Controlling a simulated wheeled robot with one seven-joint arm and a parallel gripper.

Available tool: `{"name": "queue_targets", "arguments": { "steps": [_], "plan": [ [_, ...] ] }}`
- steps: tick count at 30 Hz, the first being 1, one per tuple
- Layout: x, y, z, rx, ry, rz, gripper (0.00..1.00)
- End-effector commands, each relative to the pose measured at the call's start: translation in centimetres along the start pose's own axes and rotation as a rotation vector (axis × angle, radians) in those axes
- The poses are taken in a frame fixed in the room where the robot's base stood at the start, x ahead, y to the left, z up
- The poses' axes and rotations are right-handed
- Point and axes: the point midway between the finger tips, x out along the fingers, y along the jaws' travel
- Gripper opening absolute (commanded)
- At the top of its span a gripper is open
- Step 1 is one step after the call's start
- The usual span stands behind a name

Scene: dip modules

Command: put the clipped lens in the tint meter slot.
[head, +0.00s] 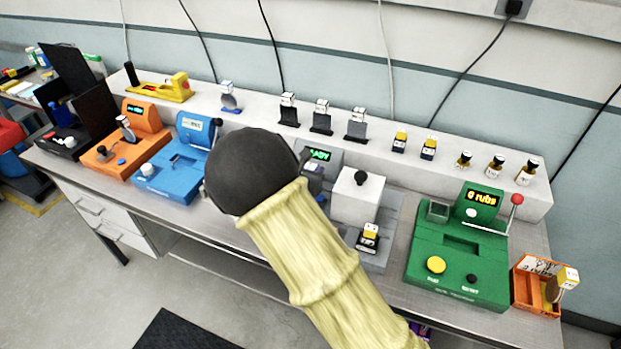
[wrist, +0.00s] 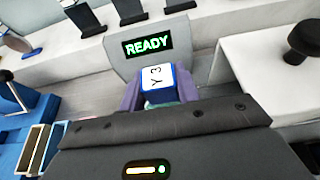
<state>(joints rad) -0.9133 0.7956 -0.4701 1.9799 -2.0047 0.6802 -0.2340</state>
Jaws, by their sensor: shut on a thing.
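My gripper (wrist: 160,100) has purple fingers and is shut on a clip block (wrist: 155,77), white on top with blue sides and marked "Y 3". A small pale green-blue part, likely the lens, shows just below the block; the rest of it is hidden by my gripper. In the head view my gripper (head: 313,180) is mostly hidden behind my arm. It is in front of a grey device (head: 322,154) whose green display (wrist: 148,45) reads READY. I cannot tell for sure that this device is the tint meter, and I see no slot there.
A white block with a black knob (head: 357,196) stands right of my gripper. A yellow-topped black clip (head: 369,237) is in front of it. A blue device (head: 178,165) and an orange one (head: 128,140) stand left, a green one (head: 458,255) right. Several clipped samples line the back shelf (head: 265,105).

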Motion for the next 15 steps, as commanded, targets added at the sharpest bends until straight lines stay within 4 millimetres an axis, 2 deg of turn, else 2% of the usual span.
{"name": "queue_targets", "arguments": {
  "steps": [6, 15],
  "plan": [
    [1.1, -0.1, -2.5, -0.003, 0.000, -0.001, 0.00],
    [1.2, 0.0, -2.9, -0.001, 0.000, 0.000, 0.00]
  ]
}}
